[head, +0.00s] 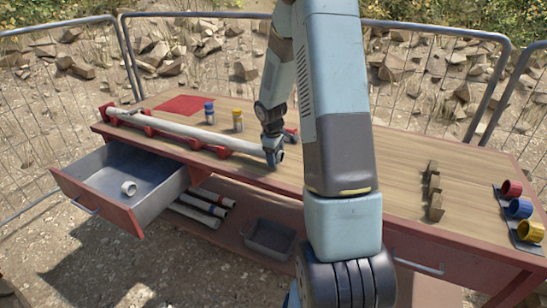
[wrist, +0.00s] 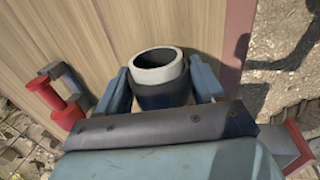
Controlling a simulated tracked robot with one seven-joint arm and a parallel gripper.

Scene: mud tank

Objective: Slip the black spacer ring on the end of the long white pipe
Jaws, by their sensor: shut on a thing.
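The long white pipe (head: 190,130) lies across red supports along the bench's front edge in the head view. My gripper (head: 273,158) is at its right end and covers that end there. In the wrist view my gripper (wrist: 162,90) is shut, with a finger on each side of the dark spacer ring (wrist: 163,98). A white open rim (wrist: 158,76) of a pipe end shows beyond the ring, and the ring appears to be around it. How far the ring sits along the pipe cannot be told. The ring is hidden in the head view.
An open drawer (head: 95,199) at the left holds a short white piece (head: 129,188). Blue-capped (head: 209,112) and yellow-capped (head: 238,120) bottles stand behind the pipe. A brown notched rack (head: 433,191) and coloured rings (head: 518,208) are at the right. Pipes (head: 200,207) lie on the lower shelf.

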